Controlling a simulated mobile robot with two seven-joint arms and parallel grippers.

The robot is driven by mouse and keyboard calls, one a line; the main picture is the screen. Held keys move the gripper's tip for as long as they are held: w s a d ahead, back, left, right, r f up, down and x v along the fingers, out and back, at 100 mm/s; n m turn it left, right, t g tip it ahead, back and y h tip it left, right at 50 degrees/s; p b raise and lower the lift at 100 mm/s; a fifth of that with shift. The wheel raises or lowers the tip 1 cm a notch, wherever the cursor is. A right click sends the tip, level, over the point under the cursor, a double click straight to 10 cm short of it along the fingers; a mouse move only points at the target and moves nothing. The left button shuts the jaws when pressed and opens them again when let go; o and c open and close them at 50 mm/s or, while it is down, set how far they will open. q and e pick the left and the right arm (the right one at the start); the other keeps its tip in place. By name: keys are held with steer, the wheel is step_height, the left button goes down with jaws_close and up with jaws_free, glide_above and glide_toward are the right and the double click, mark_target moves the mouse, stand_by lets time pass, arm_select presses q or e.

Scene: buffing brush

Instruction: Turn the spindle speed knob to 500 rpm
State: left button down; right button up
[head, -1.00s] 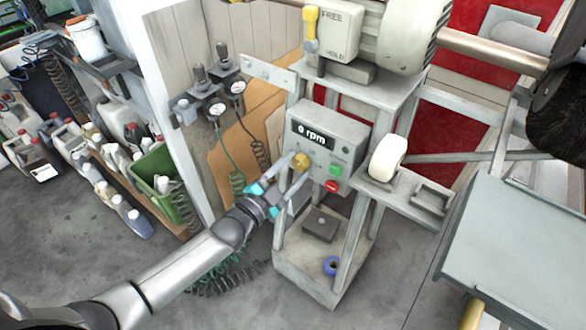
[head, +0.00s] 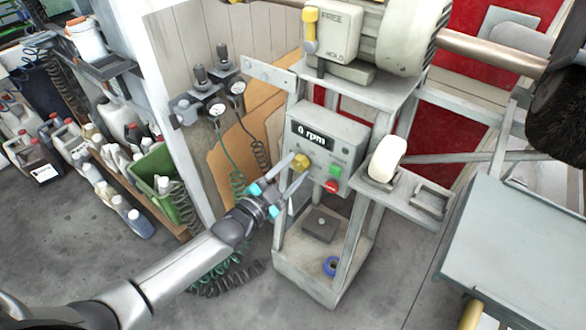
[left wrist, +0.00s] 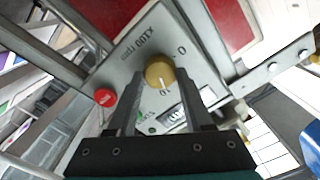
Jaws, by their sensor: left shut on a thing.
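The yellow spindle speed knob (head: 301,162) sits on the grey control box (head: 352,134), below a display (head: 315,136) that reads 0 rpm. My left gripper (head: 296,169) is shut on the knob, one finger on each side. In the left wrist view the knob (left wrist: 158,73) lies between the fingertips. A white pointer line shows on its lower side, close to a printed label that looks like 10. A 0 and the text X100 rpm are printed around it. My right gripper is not in view.
A green button (head: 335,170) and a red button (head: 332,186) sit right of the knob. A green crate (head: 158,180) and several jugs are at left. The floor in front of the stand is clear.

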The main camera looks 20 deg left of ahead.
arm_select(q)
steer(key=n, duration=0.5)
steer(key=shift+p, duration=0.35)
steer(key=n, duration=0.5)
steer(key=shift+n, duration=0.4)
steer(key=shift+c, duration=1.5)
jaws_free()
steer(key=shift+a, duration=0.1)
steer(key=p+v, duration=0.2)
steer(key=v, duration=1.3)
steer(key=shift+s, duration=0.15)
